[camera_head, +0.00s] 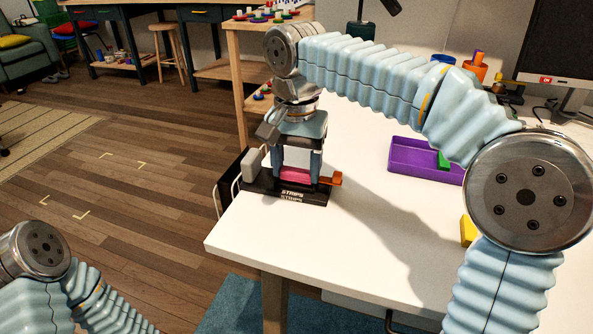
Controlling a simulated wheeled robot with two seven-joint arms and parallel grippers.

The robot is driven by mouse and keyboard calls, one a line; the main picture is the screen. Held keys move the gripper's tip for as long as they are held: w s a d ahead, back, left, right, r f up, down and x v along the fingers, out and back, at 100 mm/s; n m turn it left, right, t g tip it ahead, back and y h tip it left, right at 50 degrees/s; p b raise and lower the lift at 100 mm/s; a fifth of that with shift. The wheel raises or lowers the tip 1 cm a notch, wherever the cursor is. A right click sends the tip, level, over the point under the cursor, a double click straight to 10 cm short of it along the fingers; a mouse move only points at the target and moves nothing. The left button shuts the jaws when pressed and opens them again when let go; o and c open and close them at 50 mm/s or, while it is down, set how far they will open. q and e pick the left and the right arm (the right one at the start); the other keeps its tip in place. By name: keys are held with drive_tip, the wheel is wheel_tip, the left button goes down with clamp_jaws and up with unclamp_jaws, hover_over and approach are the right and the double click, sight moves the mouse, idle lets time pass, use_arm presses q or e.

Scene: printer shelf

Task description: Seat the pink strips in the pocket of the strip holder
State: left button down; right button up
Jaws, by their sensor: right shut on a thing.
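The black strip holder (262,187), marked STRIPS on its front, stands at the left end of the white table. My right gripper (298,170) points down over the holder and is shut on the pink strips (295,177). The strips are low between its fingers, at the holder's pocket. I cannot tell whether they rest on the pocket floor, because the fingers and the holder's front hide their lower edge. An orange part (335,180) sticks out at the holder's right side. Only links of my left arm show at the lower left; its gripper is out of view.
A purple tray (412,160) with a green piece (443,161) lies to the right, partly behind my right arm. A yellow object (467,231) is beside that arm. The table's front middle (340,255) is clear. The left table edge is close to the holder.

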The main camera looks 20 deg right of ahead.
sight(297, 171)
drive_tip(key=shift+f, duration=0.6)
drive_tip(key=shift+s, duration=0.1)
drive_tip(key=shift+s+f+b, duration=0.1)
drive_tip(key=shift+f+b, duration=0.35)
drive_tip(key=shift+f, duration=0.3)
drive_tip(key=o, duration=0.7)
drive_tip(key=shift+o, duration=0.2)
wheel_tip(297, 171, up, 14)
drive_tip(key=p, duration=0.4)
drive_tip(key=shift+w+f, duration=0.15)
drive_tip(key=shift+w, duration=0.05)
